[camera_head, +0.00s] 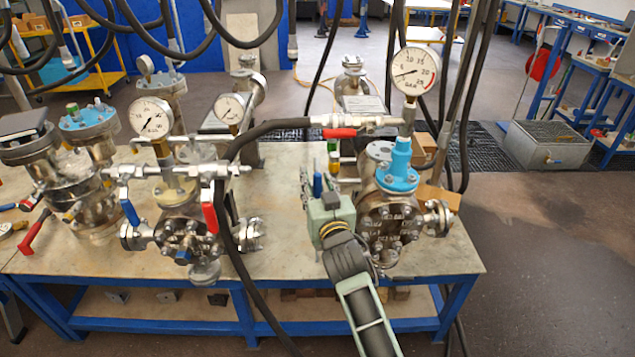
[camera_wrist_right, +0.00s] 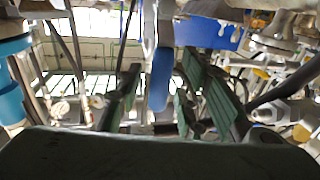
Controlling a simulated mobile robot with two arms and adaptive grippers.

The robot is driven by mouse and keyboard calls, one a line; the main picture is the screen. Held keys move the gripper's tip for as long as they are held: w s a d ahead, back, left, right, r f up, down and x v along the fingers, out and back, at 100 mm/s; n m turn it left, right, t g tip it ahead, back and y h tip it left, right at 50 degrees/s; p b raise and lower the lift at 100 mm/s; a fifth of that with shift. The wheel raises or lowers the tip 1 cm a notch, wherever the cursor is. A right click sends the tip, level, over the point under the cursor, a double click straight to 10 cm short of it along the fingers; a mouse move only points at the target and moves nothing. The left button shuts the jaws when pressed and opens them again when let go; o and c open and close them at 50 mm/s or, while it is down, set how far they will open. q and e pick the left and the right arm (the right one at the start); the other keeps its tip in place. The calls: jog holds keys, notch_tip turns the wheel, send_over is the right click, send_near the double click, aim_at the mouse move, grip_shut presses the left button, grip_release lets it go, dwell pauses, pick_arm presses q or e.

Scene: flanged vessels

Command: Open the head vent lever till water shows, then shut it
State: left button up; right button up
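The right-hand flanged vessel (camera_head: 388,215) stands on the bench with a light-blue capped fitting (camera_head: 400,165) on top. A small blue lever (camera_head: 317,184) is on its left side, at a short side pipe; I take it for the vent lever. My right gripper (camera_head: 322,188) reaches up to it from the front. In the right wrist view the blue lever (camera_wrist_right: 161,78) hangs between the two green finger pads, with a gap on each side. The right gripper (camera_wrist_right: 160,98) is open around it. The vent outlet is too small to read. My left gripper is not in view.
A red lever (camera_head: 338,133) and black hose (camera_head: 270,128) lie just above the right gripper. A pressure gauge (camera_head: 415,71) stands over the vessel. Another vessel (camera_head: 188,235) with blue and red levers stands left. Bare bench top (camera_head: 280,215) lies between the vessels.

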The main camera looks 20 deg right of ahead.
jog(key=shift+c, duration=0.4)
grip_shut()
jog(key=shift+w, duration=0.1)
